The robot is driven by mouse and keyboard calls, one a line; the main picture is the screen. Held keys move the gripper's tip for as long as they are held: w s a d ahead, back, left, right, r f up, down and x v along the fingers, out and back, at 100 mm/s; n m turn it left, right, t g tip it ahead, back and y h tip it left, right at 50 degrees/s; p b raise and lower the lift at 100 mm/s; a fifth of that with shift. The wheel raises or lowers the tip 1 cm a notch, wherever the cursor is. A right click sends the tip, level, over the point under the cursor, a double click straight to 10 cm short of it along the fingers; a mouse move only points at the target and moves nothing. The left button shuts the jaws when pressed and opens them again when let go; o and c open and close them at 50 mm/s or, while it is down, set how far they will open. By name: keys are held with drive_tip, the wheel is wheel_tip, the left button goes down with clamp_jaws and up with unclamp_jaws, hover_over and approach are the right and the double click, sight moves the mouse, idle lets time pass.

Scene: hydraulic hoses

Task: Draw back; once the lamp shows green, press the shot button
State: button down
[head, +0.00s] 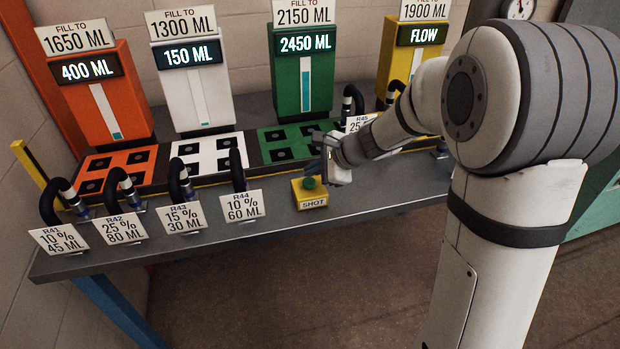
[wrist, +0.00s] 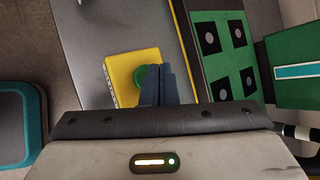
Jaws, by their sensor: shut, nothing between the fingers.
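The shot button is a green knob (head: 309,183) on a yellow box (head: 310,199) marked SHOT, near the bench's front edge. The knob (wrist: 140,77) and yellow box (wrist: 125,84) also show in the wrist view. My gripper (head: 315,167) is shut and empty, its fingertips just above the knob. In the wrist view the dark fingers (wrist: 159,84) cover the knob's right side. Whether they touch it I cannot tell. No separate lamp stands out on the box; the knob looks green.
Behind stand orange (head: 98,98), white (head: 197,90), green (head: 302,80) and yellow (head: 396,58) tanks; their displays read 400 ML, 150 ML, 2450 ML and FLOW. Several black hoses with tags, such as R44 (head: 241,206), line the bench's front left. The bench (head: 400,190) is clear right of the button.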

sight(313, 182)
wheel_tip(313, 182, up, 5)
drive_tip(key=p, duration=0.4)
idle(0.3)
idle(0.9)
drive_tip(key=s+d+r+n+h, duration=0.1)
drive_tip(key=s+d+n+h, duration=0.1)
drive_tip(key=s+d+n, duration=0.3)
drive_tip(key=s+d+r+n+g+h, duration=0.1)
drive_tip(key=s+d+n+h, duration=0.2)
drive_tip(key=s, duration=0.9)
drive_tip(key=s+d+r+n+h, duration=0.1)
drive_tip(key=s+d+n+h, duration=0.1)
drive_tip(key=s+d+n, duration=0.5)
drive_tip(key=shift+s+d+r+g+h, duration=0.3)
drive_tip(key=shift+s+r+g+h, duration=0.1)
drive_tip(key=shift+s, duration=0.5)
idle(0.5)
